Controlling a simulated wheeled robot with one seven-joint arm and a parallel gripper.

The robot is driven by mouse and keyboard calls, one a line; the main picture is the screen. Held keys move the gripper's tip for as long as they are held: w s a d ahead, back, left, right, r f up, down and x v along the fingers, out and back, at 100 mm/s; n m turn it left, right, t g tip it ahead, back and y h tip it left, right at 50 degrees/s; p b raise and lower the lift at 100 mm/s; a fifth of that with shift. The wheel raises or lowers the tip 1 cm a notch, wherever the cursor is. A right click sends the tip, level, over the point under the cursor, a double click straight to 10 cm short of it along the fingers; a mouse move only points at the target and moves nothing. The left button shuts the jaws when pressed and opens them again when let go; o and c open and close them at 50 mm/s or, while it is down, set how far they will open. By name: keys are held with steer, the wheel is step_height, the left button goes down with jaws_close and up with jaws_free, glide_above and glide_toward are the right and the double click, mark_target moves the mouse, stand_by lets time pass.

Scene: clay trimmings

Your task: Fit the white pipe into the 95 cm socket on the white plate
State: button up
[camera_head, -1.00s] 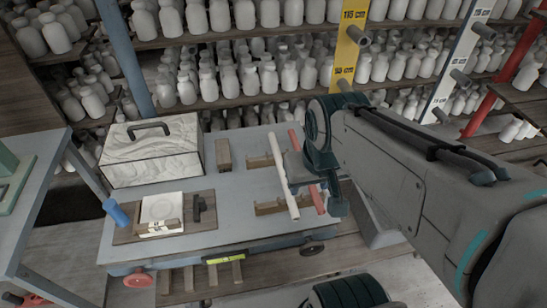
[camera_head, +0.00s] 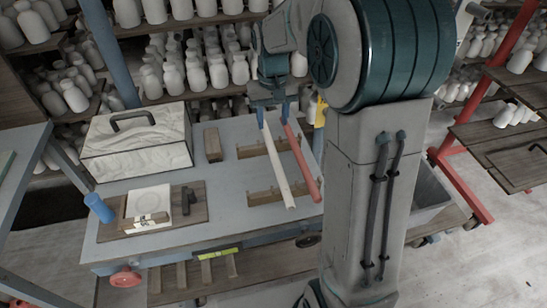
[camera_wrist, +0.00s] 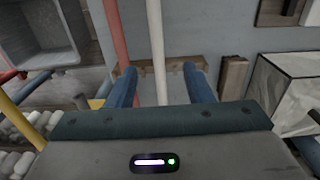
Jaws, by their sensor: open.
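The white pipe (camera_head: 279,170) lies across wooden rests on the grey-blue table, beside the red pipe (camera_head: 302,168). My gripper (camera_head: 273,116) is over its far end. In the wrist view the open fingers (camera_wrist: 160,88) stand on either side of the white pipe (camera_wrist: 156,45), with gaps visible on both sides. The red pipe (camera_wrist: 116,35) passes outside the left finger. The white plate (camera_head: 462,27) shows only as a narrow strip at upper right; my arm hides most of it, and the 95 cm socket cannot be made out.
The wooden rests (camera_head: 254,197) carry both pipes. A marbled box (camera_head: 138,150) and a board (camera_head: 195,213) with a white tile (camera_head: 148,201) stand at left. Shelves of white bottles line the back. A red-framed shelf (camera_head: 470,200) stands at right. The yellow plate (camera_head: 320,112) is mostly hidden.

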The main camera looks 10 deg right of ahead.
glide_above(275, 157)
steer(key=f, duration=0.8)
steer(key=shift+w+a+f, duration=0.25)
steer(key=shift+w+f, duration=0.05)
steer(key=shift+s+d+f+p, duration=0.1)
steer(key=shift+d+f+p, duration=0.05)
steer(key=shift+f, duration=1.2)
steer(key=shift+s+d+f+p, duration=0.1)
steer(key=shift+f+p, duration=0.05)
steer(key=shift+f, duration=1.15)
jaws_close()
